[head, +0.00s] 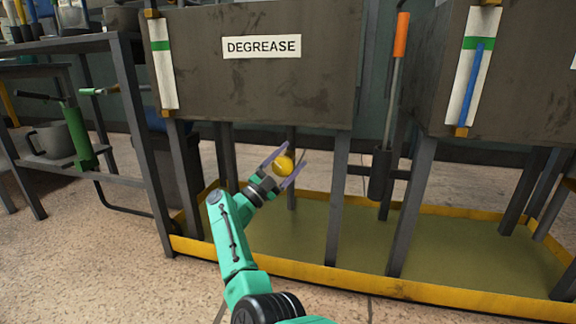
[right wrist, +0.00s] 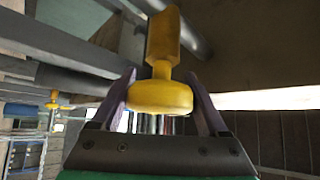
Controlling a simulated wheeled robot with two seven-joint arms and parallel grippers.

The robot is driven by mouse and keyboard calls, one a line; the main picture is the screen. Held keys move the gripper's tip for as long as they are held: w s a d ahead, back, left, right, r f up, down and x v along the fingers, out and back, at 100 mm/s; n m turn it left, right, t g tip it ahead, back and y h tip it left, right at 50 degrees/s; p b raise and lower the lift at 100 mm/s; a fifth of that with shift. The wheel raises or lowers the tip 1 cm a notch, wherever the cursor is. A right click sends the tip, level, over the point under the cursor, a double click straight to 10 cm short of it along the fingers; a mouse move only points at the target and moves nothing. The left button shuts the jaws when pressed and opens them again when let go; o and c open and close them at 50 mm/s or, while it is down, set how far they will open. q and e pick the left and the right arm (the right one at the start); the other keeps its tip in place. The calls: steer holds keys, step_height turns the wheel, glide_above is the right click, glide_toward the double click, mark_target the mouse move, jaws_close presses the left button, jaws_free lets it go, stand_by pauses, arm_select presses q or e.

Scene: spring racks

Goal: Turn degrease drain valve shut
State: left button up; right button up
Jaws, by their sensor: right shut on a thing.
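The grey tank labelled DEGREASE (head: 262,92) stands on legs in the middle of the head view. Its yellow drain valve (head: 283,164) shows below the tank's underside. My right gripper (head: 291,157) has a finger on each side of the valve and is shut on it. In the right wrist view the valve (right wrist: 160,96) has a round yellow part between the purple fingers (right wrist: 166,82) and a flat yellow part reaching up beyond it. Whether the valve is open or shut, I cannot tell. My left gripper is not in view.
A yellow-rimmed tray (head: 350,283) lies under the tanks. Tank legs (head: 338,200) stand close to the right of my gripper. A second tank (head: 520,90) is at right. An orange-handled tool (head: 401,38) stands between the tanks. Shelves with a mug (head: 50,140) are at left.

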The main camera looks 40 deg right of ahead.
steer(key=m+g+y, duration=0.1)
steer(key=m+y, duration=0.1)
steer(key=m, duration=0.1)
steer(key=shift+s+f+m+g, duration=0.1)
steer(key=shift+f+m+g, duration=0.2)
steer(key=shift+g, duration=0.1)
steer(key=shift+d+m+g+y, duration=0.1)
steer(key=shift+m+g+y, duration=0.4)
steer(key=shift+m, duration=0.4)
steer(key=m+y, duration=0.1)
steer(key=m+y+p, duration=0.1)
steer(key=m+y, duration=0.1)
steer(key=shift+s+f+p, duration=0.15)
steer(key=shift+f+p, duration=0.15)
steer(key=shift+f, duration=0.15)
steer(key=shift+m, duration=0.3)
steer(key=o, duration=1.3)
steer(key=shift+c, duration=0.2)
steer(key=shift+d, duration=0.1)
